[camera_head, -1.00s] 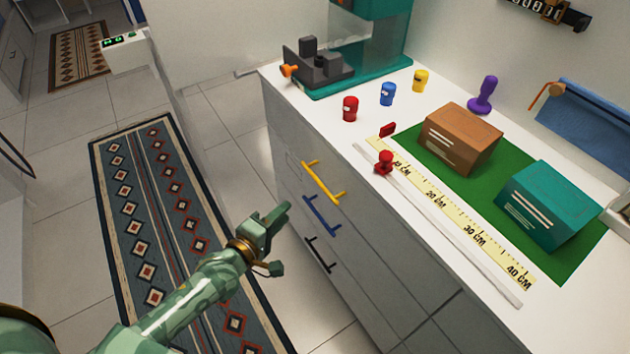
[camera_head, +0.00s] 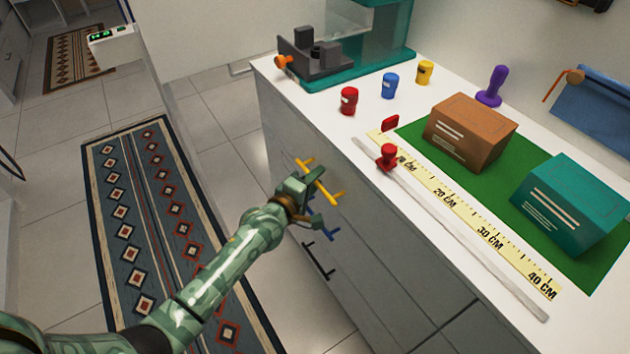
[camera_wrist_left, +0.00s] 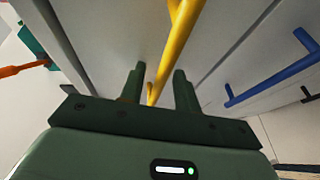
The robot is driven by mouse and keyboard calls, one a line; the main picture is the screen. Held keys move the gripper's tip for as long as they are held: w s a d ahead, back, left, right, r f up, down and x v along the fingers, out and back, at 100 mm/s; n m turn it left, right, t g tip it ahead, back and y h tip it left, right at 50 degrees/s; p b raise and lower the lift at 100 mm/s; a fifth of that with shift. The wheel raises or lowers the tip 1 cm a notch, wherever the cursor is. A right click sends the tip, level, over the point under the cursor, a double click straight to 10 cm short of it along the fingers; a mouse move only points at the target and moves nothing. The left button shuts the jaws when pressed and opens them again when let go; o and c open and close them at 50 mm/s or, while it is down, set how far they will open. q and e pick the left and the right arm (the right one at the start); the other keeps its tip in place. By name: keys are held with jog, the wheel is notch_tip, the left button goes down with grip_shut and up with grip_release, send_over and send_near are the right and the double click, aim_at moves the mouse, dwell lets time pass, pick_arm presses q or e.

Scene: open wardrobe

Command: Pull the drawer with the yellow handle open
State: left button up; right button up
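The yellow handle (camera_head: 332,194) is a bar on the top drawer of the grey cabinet, and that drawer front looks flush. My left gripper (camera_head: 314,177) is at this handle and hides its middle. In the left wrist view the yellow handle (camera_wrist_left: 180,38) runs down into the gap between the two fingertips (camera_wrist_left: 159,77). The fingers are apart, with space beside the bar, so the gripper looks open around it. Whether a finger touches the bar I cannot tell. My right gripper is in neither view.
A blue handle (camera_head: 331,234) and a black handle (camera_head: 318,262) sit lower on the cabinet. The white countertop (camera_head: 415,240) holds a red stamp (camera_head: 388,156), a ruler strip and boxes. The patterned rug (camera_head: 130,210) and floor to the left are clear.

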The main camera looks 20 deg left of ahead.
pick_arm(q)
grip_shut()
jog(key=shift+s+a, duration=0.1)
jog(key=shift+s, duration=0.05)
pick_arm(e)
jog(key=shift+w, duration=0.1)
